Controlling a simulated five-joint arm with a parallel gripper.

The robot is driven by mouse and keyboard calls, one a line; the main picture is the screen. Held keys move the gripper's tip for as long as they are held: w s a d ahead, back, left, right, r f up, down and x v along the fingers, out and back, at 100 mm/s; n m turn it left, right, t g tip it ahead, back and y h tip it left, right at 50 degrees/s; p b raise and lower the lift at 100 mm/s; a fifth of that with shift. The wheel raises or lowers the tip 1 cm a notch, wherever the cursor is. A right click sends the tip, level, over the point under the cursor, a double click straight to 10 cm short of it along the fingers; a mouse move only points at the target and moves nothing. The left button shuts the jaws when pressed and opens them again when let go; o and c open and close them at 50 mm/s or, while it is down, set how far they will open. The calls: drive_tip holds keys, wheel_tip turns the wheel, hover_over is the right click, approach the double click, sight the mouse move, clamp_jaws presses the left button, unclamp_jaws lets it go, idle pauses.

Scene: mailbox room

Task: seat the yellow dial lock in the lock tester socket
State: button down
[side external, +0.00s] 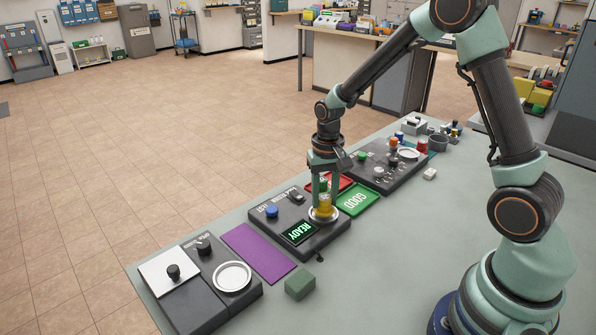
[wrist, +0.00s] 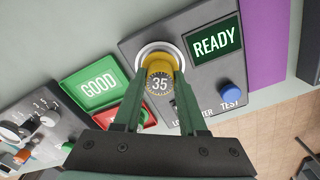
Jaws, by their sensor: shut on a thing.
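The yellow dial lock (wrist: 160,84) reads 35 on its face in the wrist view. It also shows in the side view (side external: 325,201), between the fingertips. My gripper (side external: 323,196) points down and is shut on it; the fingers also show in the wrist view (wrist: 158,88). The lock tester (side external: 318,236) is a dark box with a lit READY screen and a blue button. Its round, silver-rimmed socket (wrist: 146,50) is directly at the lock. I cannot tell whether the lock is fully down in it.
A green GOOD tray (side external: 357,200) and a red tray (side external: 341,180) lie beside the tester. A purple mat (side external: 257,252) is on the other side. A green block (side external: 300,284) sits near the front. A dark panel with knobs (side external: 388,162) stands farther back. Bare bench lies toward my base.

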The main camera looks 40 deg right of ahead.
drive_tip(key=shift+f, duration=0.45)
drive_tip(key=shift+f, duration=0.25)
drive_tip(key=shift+c, duration=1.9)
unclamp_jaws()
drive_tip(key=shift+o, duration=1.2)
drive_tip(key=shift+r, duration=0.1)
